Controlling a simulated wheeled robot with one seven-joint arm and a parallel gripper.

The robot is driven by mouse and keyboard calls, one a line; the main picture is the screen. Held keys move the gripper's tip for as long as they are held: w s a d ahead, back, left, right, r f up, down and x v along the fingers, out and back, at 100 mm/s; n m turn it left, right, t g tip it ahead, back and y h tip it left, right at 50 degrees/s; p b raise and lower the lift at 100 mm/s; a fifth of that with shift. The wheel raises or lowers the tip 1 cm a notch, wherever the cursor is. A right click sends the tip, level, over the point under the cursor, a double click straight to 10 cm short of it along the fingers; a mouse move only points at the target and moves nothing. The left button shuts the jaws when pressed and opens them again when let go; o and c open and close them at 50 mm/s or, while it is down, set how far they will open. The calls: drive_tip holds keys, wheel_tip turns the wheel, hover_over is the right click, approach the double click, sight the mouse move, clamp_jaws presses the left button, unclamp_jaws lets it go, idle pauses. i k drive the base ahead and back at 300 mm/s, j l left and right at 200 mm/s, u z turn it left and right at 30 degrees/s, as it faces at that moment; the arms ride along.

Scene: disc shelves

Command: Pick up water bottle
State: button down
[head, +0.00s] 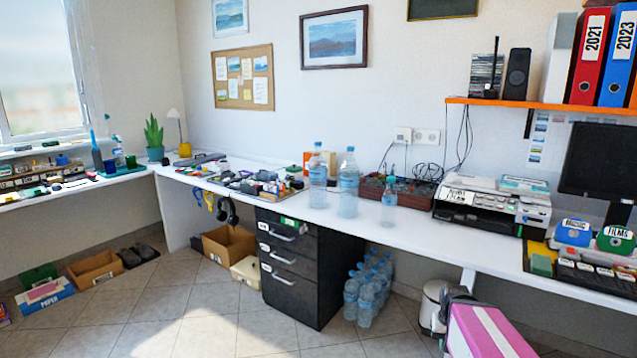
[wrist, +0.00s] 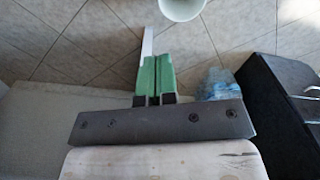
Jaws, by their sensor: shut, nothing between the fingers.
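Several more water bottles (head: 366,298) stand in a cluster on the floor beside the black drawer unit. In the wrist view, part of a bluish clear bottle cluster (wrist: 217,84) shows right of my gripper, partly hidden behind its dark palm. My gripper (wrist: 156,62), with green fingers, is shut and empty, apart from the bottles. It does not show in the head view.
The black drawer unit (head: 291,266) stands left of the floor bottles; its side is at right in the wrist view (wrist: 280,115). A white bin (head: 434,303) and a pink-and-white box (head: 487,333) stand to the right. The tiled floor in front is clear.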

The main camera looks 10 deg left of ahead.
sight(317, 163)
drive_tip(key=j+z, duration=0.45)
drive_tip(key=j, duration=1.5)
drive_tip(key=i+j+u, duration=0.1)
drive_tip(key=j+u, duration=0.15)
drive_tip(key=i+j+u, duration=0.2)
drive_tip(key=j+u, duration=0.25)
drive_tip(key=j, duration=0.15)
drive_tip(key=i+l+z, duration=0.25)
drive_tip(key=i+j+z, duration=0.35)
drive_tip(key=j, duration=1.5)
drive_tip(key=k+j+z, duration=0.1)
drive_tip(key=j+z, duration=0.25)
drive_tip(key=j, duration=1.45)
